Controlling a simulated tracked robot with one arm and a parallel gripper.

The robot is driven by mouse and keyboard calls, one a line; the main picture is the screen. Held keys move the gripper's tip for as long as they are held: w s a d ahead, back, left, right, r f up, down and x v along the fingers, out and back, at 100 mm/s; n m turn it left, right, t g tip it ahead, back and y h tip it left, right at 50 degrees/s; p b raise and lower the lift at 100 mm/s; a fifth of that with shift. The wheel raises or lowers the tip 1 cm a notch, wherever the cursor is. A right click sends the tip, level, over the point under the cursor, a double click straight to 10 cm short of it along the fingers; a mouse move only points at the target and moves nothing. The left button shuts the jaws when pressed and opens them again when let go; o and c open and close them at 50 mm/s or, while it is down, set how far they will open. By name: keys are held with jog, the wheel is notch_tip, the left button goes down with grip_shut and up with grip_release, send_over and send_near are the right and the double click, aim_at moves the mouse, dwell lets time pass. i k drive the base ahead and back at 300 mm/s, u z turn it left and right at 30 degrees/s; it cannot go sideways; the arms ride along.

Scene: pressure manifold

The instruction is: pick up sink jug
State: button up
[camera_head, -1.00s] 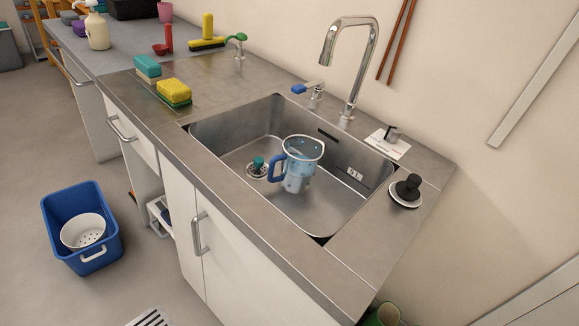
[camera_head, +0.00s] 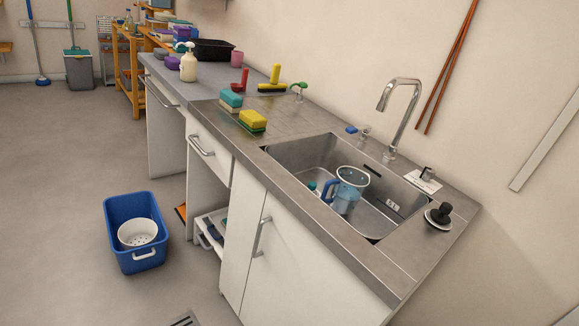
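The sink jug (camera_head: 349,194) is a clear jug with a blue handle and a white rim. My gripper is not in view.
A chrome tap (camera_head: 402,105) rises behind the basin, and a black knob (camera_head: 440,213) stands at its right. Sponges (camera_head: 253,121) lie left of the basin. A blue tub (camera_head: 134,232) holding a white colander sits on the floor.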

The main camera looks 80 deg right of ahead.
aim_at(342, 192)
jog(key=u, duration=1)
jog(key=i, duration=1.45)
jog(key=z, duration=4.1)
jog(key=i, duration=1.05)
jog(key=z, duration=0.15)
